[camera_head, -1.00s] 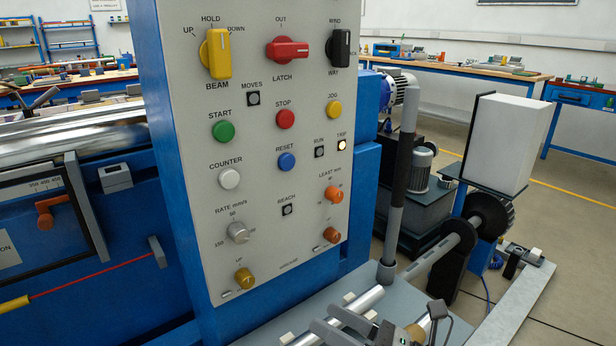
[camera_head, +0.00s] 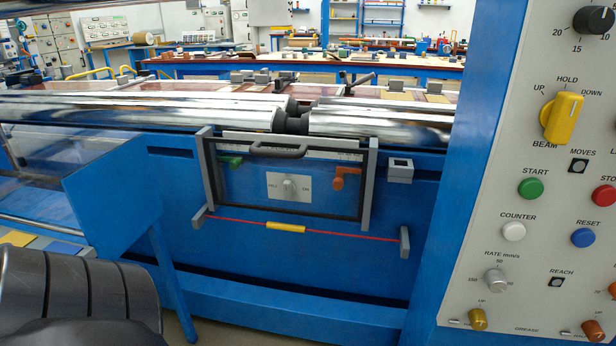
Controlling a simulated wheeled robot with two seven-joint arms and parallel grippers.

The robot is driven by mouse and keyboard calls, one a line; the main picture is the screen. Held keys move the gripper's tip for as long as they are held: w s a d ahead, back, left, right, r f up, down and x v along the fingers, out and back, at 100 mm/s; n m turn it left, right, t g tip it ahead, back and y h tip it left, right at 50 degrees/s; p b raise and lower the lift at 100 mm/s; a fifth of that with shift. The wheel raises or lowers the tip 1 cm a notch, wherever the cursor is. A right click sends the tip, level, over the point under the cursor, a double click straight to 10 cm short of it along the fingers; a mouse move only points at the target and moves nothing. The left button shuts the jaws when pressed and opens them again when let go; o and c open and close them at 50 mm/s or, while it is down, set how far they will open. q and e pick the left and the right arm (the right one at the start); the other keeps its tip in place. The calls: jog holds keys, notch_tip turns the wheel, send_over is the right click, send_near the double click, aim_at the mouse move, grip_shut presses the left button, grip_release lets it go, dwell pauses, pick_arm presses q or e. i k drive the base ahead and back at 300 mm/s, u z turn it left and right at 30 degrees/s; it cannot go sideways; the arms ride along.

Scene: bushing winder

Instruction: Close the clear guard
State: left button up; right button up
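A clear guard (camera_head: 325,186) with a dark frame is on the blue machine front, in the middle of the head view. A dark bar handle (camera_head: 279,151) runs along its top edge. Grey rails (camera_head: 369,183) stand at its sides. Through the pane I see a small plate with a grey knob (camera_head: 289,187), a green lever (camera_head: 231,162) and an orange lever (camera_head: 345,175). I cannot tell for certain whether the guard is fully shut. Neither of my grippers is in view.
A red cord with a yellow sleeve (camera_head: 286,227) crosses below the guard. Shiny rollers (camera_head: 380,122) lie above it. The control panel (camera_head: 520,270) stands at the right. A blue plate (camera_head: 113,200) juts out at the left. A dark ribbed shape fills the lower left corner.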

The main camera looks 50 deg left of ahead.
aim_at(255, 149)
jog(key=u, duration=1.8)
jog(key=k, duration=0.9)
jog(key=z, duration=1.75)
jog(key=k, duration=0.1)
jog(key=u, duration=2.8)
jog(key=i, duration=1.1)
jog(key=z, duration=0.95)
jog(key=i, duration=0.8)
jog(key=z, duration=0.65)
jog(key=i, duration=0.45)
jog(key=u, duration=0.1)
